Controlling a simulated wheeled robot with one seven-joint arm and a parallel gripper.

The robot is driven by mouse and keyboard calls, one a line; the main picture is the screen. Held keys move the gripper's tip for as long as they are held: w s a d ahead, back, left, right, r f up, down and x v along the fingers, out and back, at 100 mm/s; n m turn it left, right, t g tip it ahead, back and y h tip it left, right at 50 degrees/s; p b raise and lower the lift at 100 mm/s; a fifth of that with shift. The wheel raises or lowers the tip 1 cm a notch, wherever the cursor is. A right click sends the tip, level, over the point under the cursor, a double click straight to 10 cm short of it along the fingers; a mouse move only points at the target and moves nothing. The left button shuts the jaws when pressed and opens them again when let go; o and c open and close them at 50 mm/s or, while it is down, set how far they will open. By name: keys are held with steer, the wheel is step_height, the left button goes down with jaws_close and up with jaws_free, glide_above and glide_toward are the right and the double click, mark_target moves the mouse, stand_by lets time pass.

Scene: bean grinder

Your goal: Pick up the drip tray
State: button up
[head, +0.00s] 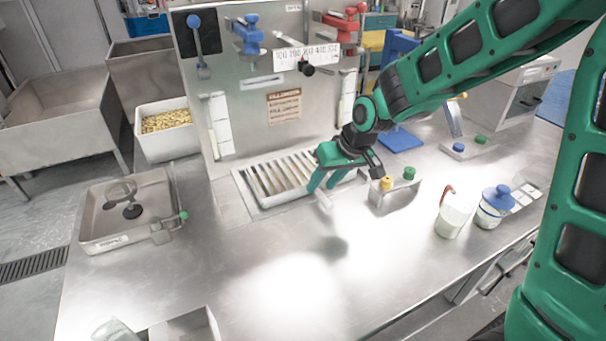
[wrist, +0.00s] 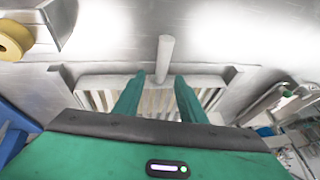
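The drip tray (head: 266,201) is a light, slatted tray sunk in the steel counter below the upright panel. A short pale handle (head: 323,200) sticks out from its front edge. In the wrist view the tray's pale rim (wrist: 98,82) and slats lie beneath the fingers, and the handle (wrist: 166,52) points away from me. My green gripper (head: 322,186) is over the tray's right front part. In the wrist view my gripper (wrist: 160,77) is open, with its fingertips on either side of the handle's base in the picture. I cannot tell whether they touch it.
A small metal box with yellow and green buttons (head: 394,192) stands close to the right of the gripper. A pale cup (head: 453,218) and a blue-lidded jar (head: 492,211) stand farther right. A shallow metal bin (head: 100,225) is at left.

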steer(key=shift+x, duration=1.3)
jaws_close()
steer(key=shift+w, duration=0.1)
steer(key=shift+r, duration=0.1)
